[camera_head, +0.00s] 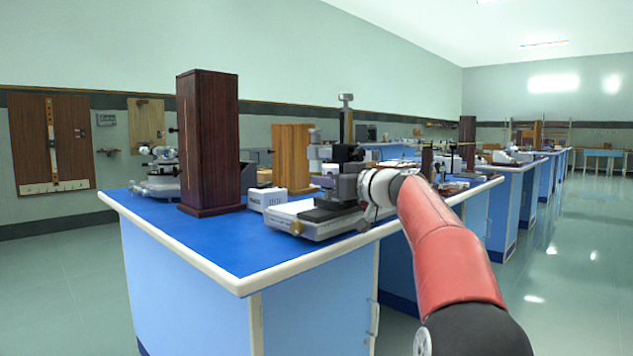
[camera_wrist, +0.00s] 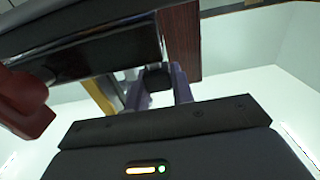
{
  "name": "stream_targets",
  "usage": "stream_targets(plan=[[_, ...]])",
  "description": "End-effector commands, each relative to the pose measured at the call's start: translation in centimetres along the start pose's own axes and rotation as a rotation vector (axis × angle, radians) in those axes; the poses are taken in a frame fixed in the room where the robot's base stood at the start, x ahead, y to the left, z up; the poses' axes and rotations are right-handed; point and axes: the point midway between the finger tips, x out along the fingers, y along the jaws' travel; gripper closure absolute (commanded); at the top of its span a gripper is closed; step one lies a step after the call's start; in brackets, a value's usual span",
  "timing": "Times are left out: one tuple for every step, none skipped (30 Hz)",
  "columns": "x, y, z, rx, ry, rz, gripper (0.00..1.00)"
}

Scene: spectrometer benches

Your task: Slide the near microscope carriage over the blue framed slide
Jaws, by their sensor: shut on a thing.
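The near microscope (camera_head: 318,222) stands on the blue-topped bench, with a long pale grey base and a brass knob at its left end. Its carriage (camera_head: 342,153) is the dark upright part above the base. My gripper (camera_head: 350,187) is at the carriage, on its right side, with my red arm reaching in from the lower right. In the wrist view my gripper's two purplish fingers (camera_wrist: 159,88) are shut on a black knob (camera_wrist: 156,77), seemingly part of the carriage. I cannot make out the blue framed slide in either view.
A small white box (camera_head: 267,199) sits beside the microscope base. Another instrument (camera_head: 160,175) is at the far left. The bench's left front (camera_head: 215,240) is clear.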

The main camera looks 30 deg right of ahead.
Motion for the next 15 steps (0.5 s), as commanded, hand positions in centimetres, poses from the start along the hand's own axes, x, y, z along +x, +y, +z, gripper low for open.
stream_targets(plan=[[0.0,1.6,-0.2,0.002,0.002,0.006,1.00],[0.0,2.3,-0.3,0.002,0.002,0.005,1.00],[0.0,3.3,-0.3,0.002,0.001,0.005,1.00],[0.0,4.1,-0.3,0.002,0.001,0.006,1.00],[0.0,4.8,-0.4,0.003,0.001,0.006,1.00],[0.0,5.7,-0.4,0.004,0.001,0.005,1.00],[0.0,6.3,-0.4,0.004,0.001,0.005,1.00],[-0.1,6.9,-0.5,0.003,0.000,0.005,1.00],[-0.1,7.6,-0.4,0.003,0.000,0.005,1.00],[-0.1,8.1,-0.5,0.003,0.000,0.005,1.00],[-0.1,8.5,-0.4,0.003,0.000,0.004,1.00],[-0.1,9.0,-0.4,0.003,0.000,0.004,1.00],[-0.1,9.4,-0.3,0.003,0.000,0.003,1.00],[-0.1,9.6,-0.3,0.002,0.000,0.003,1.00],[-0.1,10.0,-0.2,0.002,-0.001,0.003,1.00]])
